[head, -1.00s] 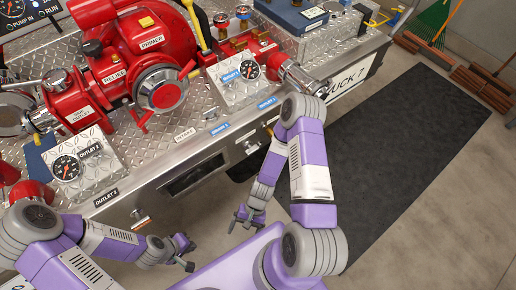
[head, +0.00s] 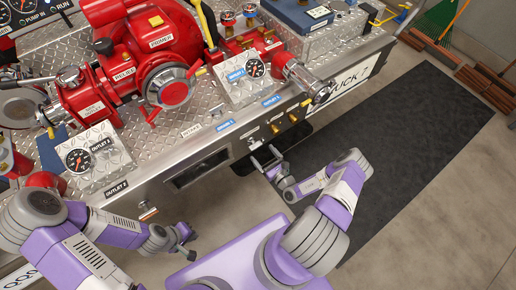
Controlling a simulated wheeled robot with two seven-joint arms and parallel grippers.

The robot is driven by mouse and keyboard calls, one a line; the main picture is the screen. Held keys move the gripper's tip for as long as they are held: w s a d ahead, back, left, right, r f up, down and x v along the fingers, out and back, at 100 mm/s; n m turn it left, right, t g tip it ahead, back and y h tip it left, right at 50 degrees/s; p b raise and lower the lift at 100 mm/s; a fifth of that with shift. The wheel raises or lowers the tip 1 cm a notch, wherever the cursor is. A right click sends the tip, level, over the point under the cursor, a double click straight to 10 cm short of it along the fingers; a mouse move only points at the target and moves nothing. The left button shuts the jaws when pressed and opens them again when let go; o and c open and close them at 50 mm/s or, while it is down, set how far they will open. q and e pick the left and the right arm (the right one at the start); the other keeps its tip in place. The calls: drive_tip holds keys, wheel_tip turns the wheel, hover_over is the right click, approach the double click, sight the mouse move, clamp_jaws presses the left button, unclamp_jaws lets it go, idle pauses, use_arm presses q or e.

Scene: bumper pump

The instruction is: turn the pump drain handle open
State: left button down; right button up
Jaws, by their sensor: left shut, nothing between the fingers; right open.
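The red pump (head: 130,50) sits on the truck's diamond-plate deck.
The bumper's front edge runs diagonally across, with a dark recess (head: 198,168) in it. A red outlet with a metal cap (head: 318,90) juts out at the right corner. A black mat (head: 410,130) covers open floor at right.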

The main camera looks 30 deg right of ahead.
sight(255, 145)
drive_tip(key=shift+w+a+b, duration=0.2)
drive_tip(key=shift+w+b, duration=0.15)
drive_tip(key=shift+w, duration=1.95)
drive_tip(key=shift+c, duration=0.2)
